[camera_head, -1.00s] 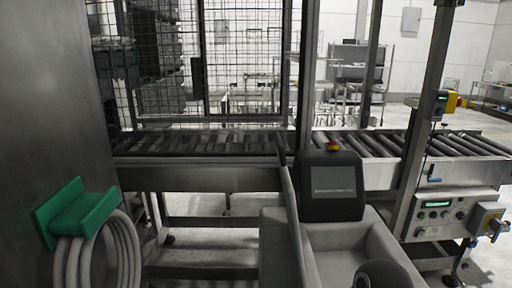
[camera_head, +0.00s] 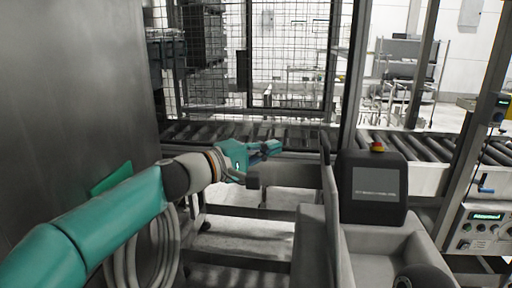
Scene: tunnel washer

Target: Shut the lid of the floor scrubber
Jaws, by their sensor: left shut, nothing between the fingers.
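The floor scrubber (camera_head: 389,246) is the grey machine at the lower right, with a dark screen console (camera_head: 372,188) on top. Its lid (camera_head: 329,198) seems to be the thin grey panel seen nearly edge-on, standing upright at the left of the console. My left arm reaches in from the left, and my left gripper (camera_head: 272,148) is shut and empty. In the picture it is left of the lid's upper part, with a gap between them. The lid's lower edge is hard to make out. My right gripper is not in view.
A roller conveyor (camera_head: 225,133) runs across behind the scrubber. A metal wall (camera_head: 70,100) fills the left side, with a coiled grey hose (camera_head: 158,255) on a green holder (camera_head: 112,178). A control panel (camera_head: 483,228) stands at the right.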

